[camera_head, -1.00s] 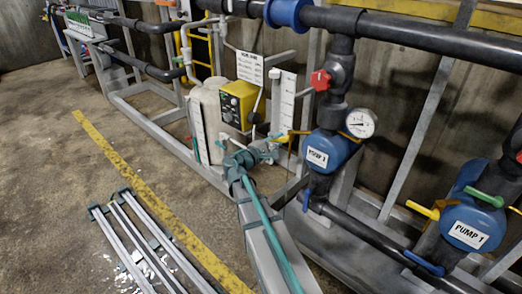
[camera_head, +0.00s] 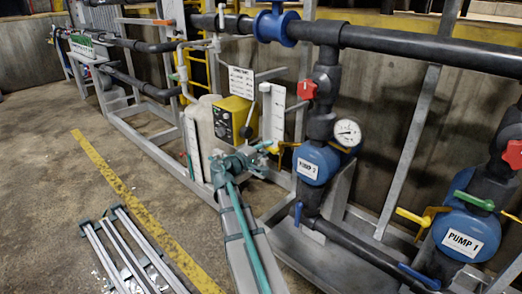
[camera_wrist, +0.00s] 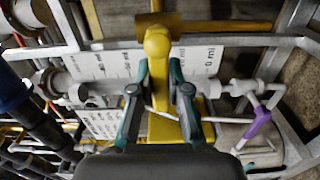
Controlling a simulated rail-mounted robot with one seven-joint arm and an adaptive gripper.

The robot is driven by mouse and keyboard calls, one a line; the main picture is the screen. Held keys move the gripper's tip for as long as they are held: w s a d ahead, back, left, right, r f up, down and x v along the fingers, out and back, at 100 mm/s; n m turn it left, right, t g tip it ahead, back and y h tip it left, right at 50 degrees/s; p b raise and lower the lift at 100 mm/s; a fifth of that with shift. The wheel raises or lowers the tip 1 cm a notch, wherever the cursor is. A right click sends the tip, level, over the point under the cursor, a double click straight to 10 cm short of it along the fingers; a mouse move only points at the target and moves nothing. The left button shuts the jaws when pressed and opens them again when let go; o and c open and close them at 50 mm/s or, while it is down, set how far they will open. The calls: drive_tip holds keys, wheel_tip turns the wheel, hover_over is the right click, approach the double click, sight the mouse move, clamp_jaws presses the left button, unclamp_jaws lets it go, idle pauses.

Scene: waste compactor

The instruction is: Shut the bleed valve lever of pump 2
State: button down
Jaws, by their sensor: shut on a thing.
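Pump 2 (camera_head: 318,165) is a blue body with a white label and a round gauge (camera_head: 347,132) in the head view. A yellow lever (camera_head: 286,148) sticks out on its left side. My gripper (camera_head: 264,147) reaches this lever from the left. In the wrist view my gripper's (camera_wrist: 159,68) two teal fingers are closed on a yellow lever (camera_wrist: 157,45) with a rounded end, standing between the fingertips. The fingers hide part of the lever's sides. The valve body that the lever turns on is not clear in either view.
Pump 1 (camera_head: 462,237) with a green handle (camera_head: 474,201) and a yellow lever (camera_head: 420,215) stands at right. A yellow-faced box (camera_head: 233,118) and a white scale plate (camera_head: 278,112) are behind my gripper. In the wrist view a purple handle (camera_wrist: 257,122) lies right.

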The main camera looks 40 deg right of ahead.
drive_tip(key=c, duration=1.1)
unclamp_jaws()
drive_tip(key=shift+a, duration=0.1)
drive_tip(key=a, duration=1.2)
drive_tip(key=shift+s, duration=0.45)
drive_tip(key=shift+d, duration=0.1)
